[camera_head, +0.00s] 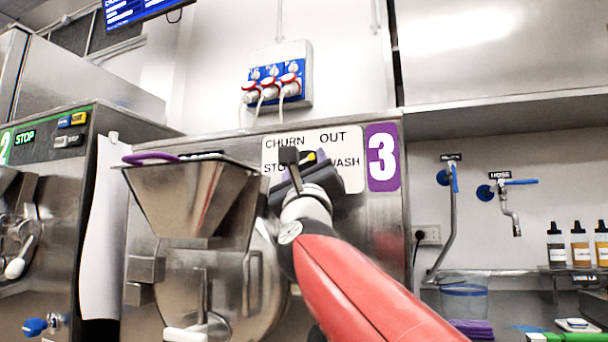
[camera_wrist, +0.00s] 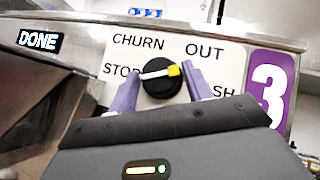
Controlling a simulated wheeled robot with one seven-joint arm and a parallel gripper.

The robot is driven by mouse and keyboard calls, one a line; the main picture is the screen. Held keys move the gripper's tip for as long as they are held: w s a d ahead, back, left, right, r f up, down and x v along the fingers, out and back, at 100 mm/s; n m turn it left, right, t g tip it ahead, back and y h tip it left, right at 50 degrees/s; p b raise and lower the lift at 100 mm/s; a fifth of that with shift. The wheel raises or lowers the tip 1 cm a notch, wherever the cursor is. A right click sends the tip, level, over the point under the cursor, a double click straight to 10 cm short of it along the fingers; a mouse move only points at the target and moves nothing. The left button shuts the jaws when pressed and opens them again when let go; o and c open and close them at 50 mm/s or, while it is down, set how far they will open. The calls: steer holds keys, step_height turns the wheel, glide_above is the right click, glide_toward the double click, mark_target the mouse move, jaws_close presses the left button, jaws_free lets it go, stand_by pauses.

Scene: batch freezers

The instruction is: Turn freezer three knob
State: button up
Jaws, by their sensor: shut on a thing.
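The freezer three knob (camera_wrist: 160,88) is black with a pale bar across it and a yellow tip at one end. The yellow tip points right and slightly up, between OUT and WASH; the bar's other end is toward STOP. My gripper (camera_wrist: 161,82) has its two purple fingers on either side of the knob, shut on it. In the head view my gripper (camera_head: 302,168) reaches up to the white label panel (camera_head: 335,140) and mostly hides the knob. The purple "3" sign (camera_head: 382,157) is right of the panel.
A steel hopper (camera_head: 185,195) and the freezer front lie left of my arm. Freezer two (camera_head: 60,220) stands further left. A socket box (camera_head: 278,80) hangs above. Taps (camera_head: 510,195), bottles (camera_head: 580,245) and a sink area are at the right.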

steer(key=n+g+y, duration=0.1)
steer(key=n+y, duration=0.3)
steer(key=n, duration=0.1)
steer(key=shift+d+r+g, duration=0.2)
steer(key=shift+g, duration=0.2)
steer(key=shift+s+d+r+n+g+y+p, duration=0.1)
steer(key=shift+n+g+y+p, duration=0.65)
steer(key=shift+n, duration=0.85)
steer(key=shift+r+n+g+y+p, duration=0.1)
steer(key=shift+n+g+y+p, duration=0.35)
steer(key=shift+n+g+y, duration=0.9)
steer(key=n+g, duration=0.3)
steer(key=n, duration=0.2)
steer(key=shift+r+h, duration=0.1)
steer(key=shift+h, duration=0.2)
steer(key=shift+g, duration=0.3)
steer(key=o, duration=0.8)
steer(key=shift+b+v, duration=0.95)
steer(key=shift+v, duration=2.9)
